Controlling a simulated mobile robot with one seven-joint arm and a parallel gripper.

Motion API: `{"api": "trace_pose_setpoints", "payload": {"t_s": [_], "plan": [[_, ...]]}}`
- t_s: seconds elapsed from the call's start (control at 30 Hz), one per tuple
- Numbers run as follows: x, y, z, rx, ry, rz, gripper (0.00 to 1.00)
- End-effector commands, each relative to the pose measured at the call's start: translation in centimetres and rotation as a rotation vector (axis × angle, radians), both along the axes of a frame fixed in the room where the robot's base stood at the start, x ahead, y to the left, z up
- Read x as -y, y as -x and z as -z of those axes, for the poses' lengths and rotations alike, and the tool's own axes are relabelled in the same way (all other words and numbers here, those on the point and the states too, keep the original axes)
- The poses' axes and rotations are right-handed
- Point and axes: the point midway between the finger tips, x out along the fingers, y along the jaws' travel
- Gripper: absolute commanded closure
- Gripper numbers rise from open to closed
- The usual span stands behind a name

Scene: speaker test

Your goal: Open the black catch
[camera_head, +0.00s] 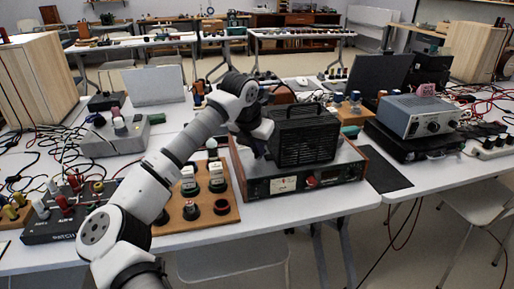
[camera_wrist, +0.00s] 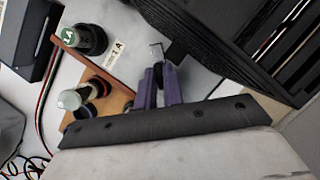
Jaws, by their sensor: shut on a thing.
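The black box (camera_head: 306,136) with a slatted front and a top handle stands on a wood-sided instrument (camera_head: 330,180) in the head view. Its dark, ribbed side (camera_wrist: 225,35) fills the upper right of the wrist view. My gripper (camera_wrist: 159,72), with purple fingers, is at the box's left side. It is shut on a small dark piece, apparently the black catch (camera_wrist: 158,70), between the fingertips. A small bright metal bracket shows just beyond the tips. The head view mostly hides the fingers behind my wrist, and the catch cannot be made out there.
A wooden board with several terminals (camera_head: 220,207) lies left of the instrument, close below my arm. A grey power unit (camera_head: 418,115) stands on a black case at the right. A black mat (camera_head: 385,170) lies right of the instrument. Cables clutter the left table.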

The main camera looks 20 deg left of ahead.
Motion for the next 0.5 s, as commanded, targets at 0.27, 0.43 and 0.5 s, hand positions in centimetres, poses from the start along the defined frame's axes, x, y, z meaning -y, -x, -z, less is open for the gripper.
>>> {"api": "trace_pose_setpoints", "payload": {"t_s": [0.27, 0.43, 0.5], "plan": [[-0.04, 0.08, 0.05, -0.004, -0.001, 0.001, 0.87], [-0.03, 0.06, 0.03, -0.003, -0.001, 0.001, 0.69], [-0.02, 0.04, 0.02, -0.002, -0.001, 0.001, 0.69]]}}
